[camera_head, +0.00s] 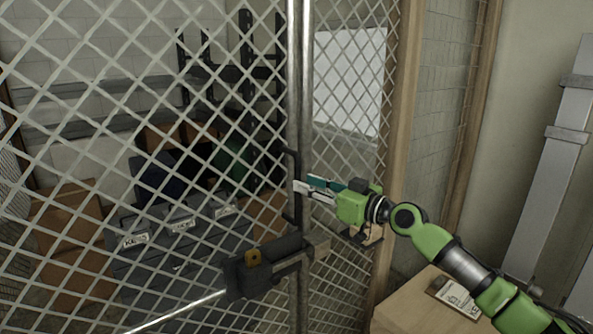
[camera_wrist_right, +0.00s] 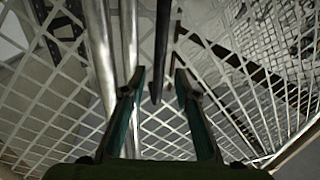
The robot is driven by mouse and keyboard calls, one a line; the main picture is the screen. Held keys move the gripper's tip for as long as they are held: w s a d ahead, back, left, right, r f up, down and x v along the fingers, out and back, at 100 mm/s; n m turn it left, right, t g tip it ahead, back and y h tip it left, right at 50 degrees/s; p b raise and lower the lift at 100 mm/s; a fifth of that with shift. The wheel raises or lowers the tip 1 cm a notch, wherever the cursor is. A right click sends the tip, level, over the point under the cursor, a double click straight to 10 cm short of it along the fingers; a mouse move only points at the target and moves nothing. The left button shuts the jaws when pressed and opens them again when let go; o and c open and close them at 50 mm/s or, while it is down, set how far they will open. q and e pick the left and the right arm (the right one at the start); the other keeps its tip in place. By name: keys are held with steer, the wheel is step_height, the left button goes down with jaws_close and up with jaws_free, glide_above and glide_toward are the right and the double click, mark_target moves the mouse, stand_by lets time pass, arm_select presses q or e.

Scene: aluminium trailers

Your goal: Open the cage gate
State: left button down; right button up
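The cage gate (camera_head: 150,150) is a metal mesh panel edged by an upright steel tube, and it looks shut. A black bar handle (camera_head: 291,163) stands upright on its edge; it also shows in the right wrist view (camera_wrist_right: 161,45). A dark latch box (camera_head: 240,277) with a yellow knob sits below the handle. My right gripper (camera_head: 302,186) is beside the handle, coming from the right. In the right wrist view its two fingers (camera_wrist_right: 160,76) are apart, with the handle's end seen in the gap between them. I cannot tell whether they touch it. My left gripper is not in view.
A fixed mesh panel (camera_head: 345,60) and wooden post (camera_head: 404,130) are right of the gate. A cardboard box (camera_head: 405,305) with a clipboard (camera_head: 455,295) stands below my right arm. Dark cases (camera_head: 180,240) and a brown box (camera_head: 72,235) are behind the mesh.

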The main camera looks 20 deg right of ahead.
steer(key=shift+p+x, duration=0.55)
steer(key=shift+x, duration=1.6)
jaws_close()
